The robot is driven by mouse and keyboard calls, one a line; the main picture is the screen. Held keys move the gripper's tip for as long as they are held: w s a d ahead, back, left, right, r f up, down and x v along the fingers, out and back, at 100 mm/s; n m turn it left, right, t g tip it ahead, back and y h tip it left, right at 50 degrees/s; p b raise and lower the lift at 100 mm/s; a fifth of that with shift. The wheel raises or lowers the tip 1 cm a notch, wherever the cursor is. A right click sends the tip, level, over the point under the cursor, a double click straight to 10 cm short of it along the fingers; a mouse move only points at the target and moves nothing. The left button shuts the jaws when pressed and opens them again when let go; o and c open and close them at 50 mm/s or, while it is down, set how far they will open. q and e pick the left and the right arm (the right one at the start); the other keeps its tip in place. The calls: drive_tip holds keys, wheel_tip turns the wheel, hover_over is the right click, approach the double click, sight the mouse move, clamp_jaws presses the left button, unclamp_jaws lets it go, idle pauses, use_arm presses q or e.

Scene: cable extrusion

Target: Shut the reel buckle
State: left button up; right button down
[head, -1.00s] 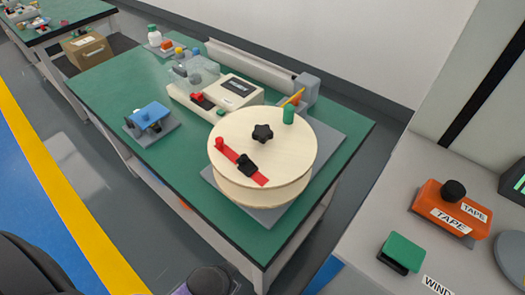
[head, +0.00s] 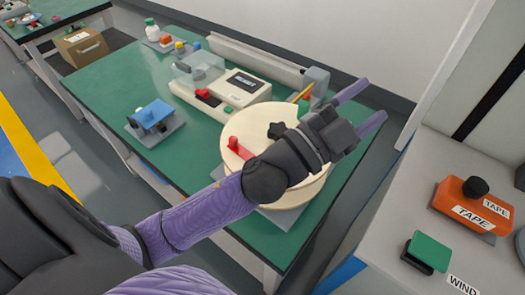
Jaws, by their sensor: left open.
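The reel (head: 262,118), a round cream wooden drum, sits on a grey plate on the green table. A black star knob (head: 277,130) is at its middle. The red strip of the buckle (head: 238,148) shows at the reel's left side; its lower part and black catch are hidden behind my left arm. I cannot tell whether the buckle is shut. My left gripper (head: 367,105) reaches across the reel from the lower left, fingers apart and empty, pointing past the reel's right side. My right gripper is out of view.
Behind the reel stands a beige machine (head: 225,92) with a red switch. A blue clamp (head: 152,113) sits to the left. At right, a grey counter bears an orange tape block (head: 470,208) and a green block (head: 430,249). Open table lies between clamp and reel.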

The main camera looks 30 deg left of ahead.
use_arm(q)
drive_tip(key=s+d+r+m+g+h, duration=0.1)
drive_tip(key=s+d+m+g+h, duration=0.1)
drive_tip(key=d+m+g+h, duration=0.45)
drive_tip(key=s+d+m+g+h, duration=0.1)
drive_tip(key=s+m+g+h, duration=0.15)
drive_tip(key=m+g, duration=0.75)
wheel_tip(320, 180, down, 5)
drive_tip(key=m+g+y, duration=0.3)
drive_tip(key=m+y, duration=0.1)
drive_tip(key=m, duration=0.2)
drive_tip(key=w+a+f+n+y, duration=0.1)
drive_tip(key=a+f+y, duration=0.2)
drive_tip(key=a+y, duration=0.65)
drive_tip(key=w+a+f+n+y, duration=0.15)
drive_tip(key=a+y, duration=0.45)
drive_tip(key=a, duration=0.7)
drive_tip(key=shift+m+g, duration=0.25)
drive_tip(key=shift+m, duration=0.15)
drive_tip(key=f+b, duration=0.2)
drive_tip(key=f, duration=0.7)
drive_tip(key=shift+s+f, duration=0.2)
drive_tip(key=shift+f+b, duration=0.25)
drive_tip(key=shift+b, duration=0.05)
